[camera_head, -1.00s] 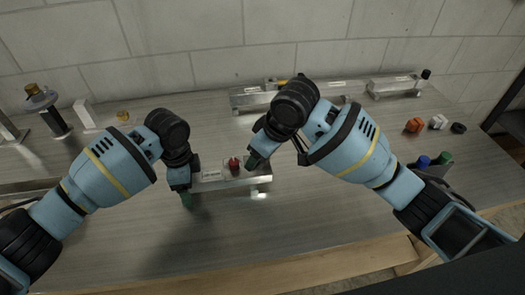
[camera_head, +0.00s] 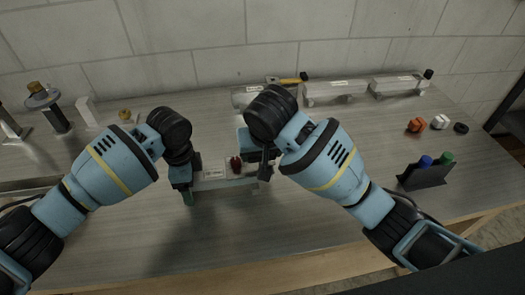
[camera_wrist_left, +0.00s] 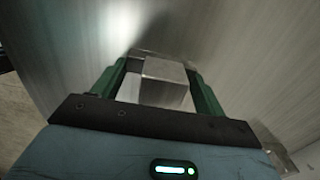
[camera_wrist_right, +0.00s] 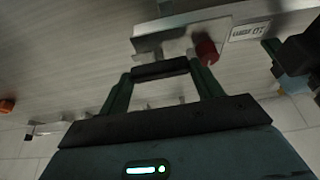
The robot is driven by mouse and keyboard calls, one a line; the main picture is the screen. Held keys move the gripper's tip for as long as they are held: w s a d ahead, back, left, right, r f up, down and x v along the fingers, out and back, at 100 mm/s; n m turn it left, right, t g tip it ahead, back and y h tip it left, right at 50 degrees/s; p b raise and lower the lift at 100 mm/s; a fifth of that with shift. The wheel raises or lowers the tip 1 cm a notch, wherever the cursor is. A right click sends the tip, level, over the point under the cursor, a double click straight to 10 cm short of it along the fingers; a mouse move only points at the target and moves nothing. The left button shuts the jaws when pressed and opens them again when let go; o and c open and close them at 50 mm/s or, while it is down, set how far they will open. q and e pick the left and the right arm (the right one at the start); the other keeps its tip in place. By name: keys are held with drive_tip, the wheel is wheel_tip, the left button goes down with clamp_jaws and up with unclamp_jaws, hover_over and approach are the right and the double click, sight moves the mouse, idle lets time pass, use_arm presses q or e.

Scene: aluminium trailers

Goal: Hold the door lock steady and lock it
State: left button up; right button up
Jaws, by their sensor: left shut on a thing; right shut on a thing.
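The door lock is an aluminium unit (camera_head: 226,183) with a white label and a red knob (camera_head: 236,165) on the table's near middle; it also shows upside down in the right wrist view (camera_wrist_right: 185,34). My left gripper (camera_head: 187,193) is shut on its left end, and the left wrist view shows a metal block (camera_wrist_left: 164,82) between the green fingers. My right gripper (camera_head: 265,168) is at the unit's right end. In the right wrist view its fingers are shut on a dark bar (camera_wrist_right: 160,69), with the red knob close by the right finger. Whether the bar touches the unit is unclear.
Other aluminium units (camera_head: 335,90) stand along the back. A dark holder (camera_head: 425,177) with blue and green pieces is at the right, and orange, white and black pieces (camera_head: 416,125) lie behind it. The table's front middle is clear.

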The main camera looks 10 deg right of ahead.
drive_tip(key=shift+r, duration=0.1)
idle(0.3)
drive_tip(key=o, duration=1)
drive_tip(key=v, duration=1.2)
use_arm(q)
drive_tip(key=o, duration=1.3)
